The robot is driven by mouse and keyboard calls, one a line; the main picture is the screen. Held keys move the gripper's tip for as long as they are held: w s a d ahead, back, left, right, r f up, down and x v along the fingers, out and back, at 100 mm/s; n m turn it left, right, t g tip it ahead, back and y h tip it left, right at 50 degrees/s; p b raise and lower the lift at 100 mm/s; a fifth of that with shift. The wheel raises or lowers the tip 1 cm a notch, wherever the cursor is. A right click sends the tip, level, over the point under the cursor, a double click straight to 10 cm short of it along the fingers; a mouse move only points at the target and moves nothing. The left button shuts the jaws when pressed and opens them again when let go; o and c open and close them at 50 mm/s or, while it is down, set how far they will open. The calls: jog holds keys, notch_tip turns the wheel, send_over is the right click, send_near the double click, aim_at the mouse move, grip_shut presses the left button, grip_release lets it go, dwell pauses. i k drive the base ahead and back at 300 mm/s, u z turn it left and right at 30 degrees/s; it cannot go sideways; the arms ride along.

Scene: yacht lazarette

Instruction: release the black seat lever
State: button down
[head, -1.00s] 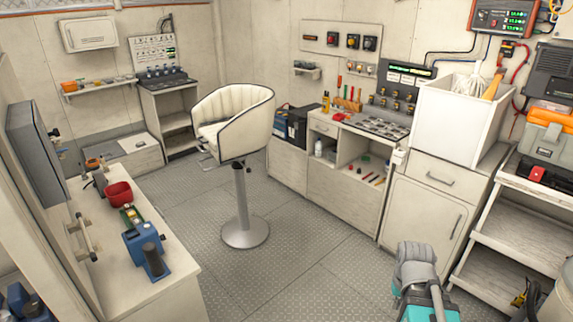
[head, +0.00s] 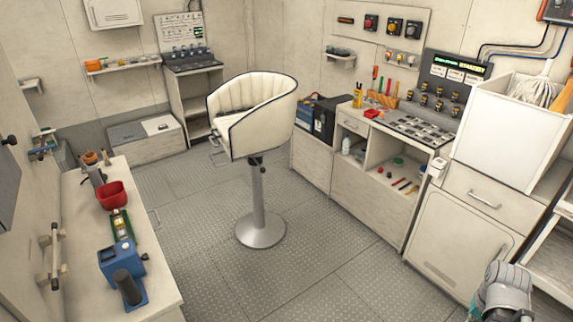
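A white padded seat (head: 250,112) with dark piping stands on a grey metal pedestal (head: 259,200) with a round base, in the middle of the floor. A small black lever (head: 256,160) shows just under the seat, at the top of the pedestal. It is too small to tell its exact position. A metal footrest or bracket (head: 218,150) sticks out at the seat's left side. Part of my arm shows at the bottom right corner, well away from the seat. My gripper's fingers are not in view.
A left bench (head: 155,285) holds a blue device (head: 120,262) and a red bowl (head: 111,194). Cabinets with a white bin (head: 505,125) line the right side. The grey tread-plate floor (head: 310,285) in front of the seat is clear.

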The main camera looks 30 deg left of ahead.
aim_at(263, 170)
jog(key=u, duration=0.35)
jog(key=i, duration=0.95)
jog(key=u, duration=0.8)
